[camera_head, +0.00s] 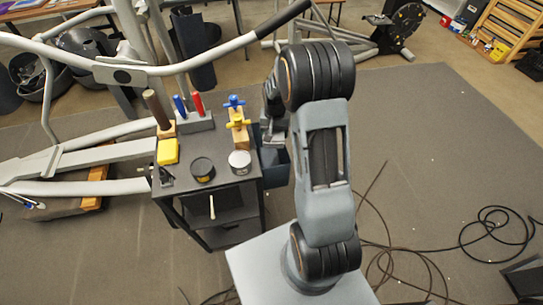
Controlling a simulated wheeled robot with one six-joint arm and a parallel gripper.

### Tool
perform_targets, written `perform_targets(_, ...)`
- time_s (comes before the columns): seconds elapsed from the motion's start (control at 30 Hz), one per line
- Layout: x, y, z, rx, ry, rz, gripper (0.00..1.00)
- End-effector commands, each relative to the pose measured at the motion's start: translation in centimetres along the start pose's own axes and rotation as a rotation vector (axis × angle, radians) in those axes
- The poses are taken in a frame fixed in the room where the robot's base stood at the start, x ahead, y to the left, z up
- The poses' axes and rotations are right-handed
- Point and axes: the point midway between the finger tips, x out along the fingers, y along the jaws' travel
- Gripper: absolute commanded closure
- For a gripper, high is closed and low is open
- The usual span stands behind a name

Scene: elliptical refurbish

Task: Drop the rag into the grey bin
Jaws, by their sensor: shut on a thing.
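My gripper (273,136) is at the right edge of the black cart, above a blue-grey bin (276,172). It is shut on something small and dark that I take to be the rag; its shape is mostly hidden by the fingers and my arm. The bin is against the cart's right side, with its opening below my gripper. My arm covers part of the bin's right side, and its inside is hard to see.
The cart top (219,184) holds a yellow block (168,151), two round tins, a tool holder (196,121) and a wooden stand with clamps (238,130). An elliptical frame (90,160) stands to the left. Black cables (490,228) lie on the floor at right.

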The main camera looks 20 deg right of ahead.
Motion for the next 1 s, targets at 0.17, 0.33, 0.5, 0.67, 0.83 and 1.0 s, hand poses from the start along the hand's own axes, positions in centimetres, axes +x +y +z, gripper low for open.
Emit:
perform_targets(0.17, -0.1, 0.0, 0.0, -0.001, 0.0, 0.0, 0.21)
perform_targets(0.33, -0.1, -0.1, 0.0, -0.001, 0.0, 0.0, 0.05)
perform_targets(0.5, -0.1, -0.1, 0.0, -0.001, 0.0, 0.0, 0.0)
perform_targets(0.67, -0.3, -0.1, 0.0, -0.001, 0.001, 0.0, 0.0)
perform_targets(0.83, -2.2, -0.1, -0.1, -0.001, 0.005, -0.001, 0.0)
perform_targets(1.0, -5.7, -0.1, -0.1, -0.001, 0.005, -0.001, 0.0)
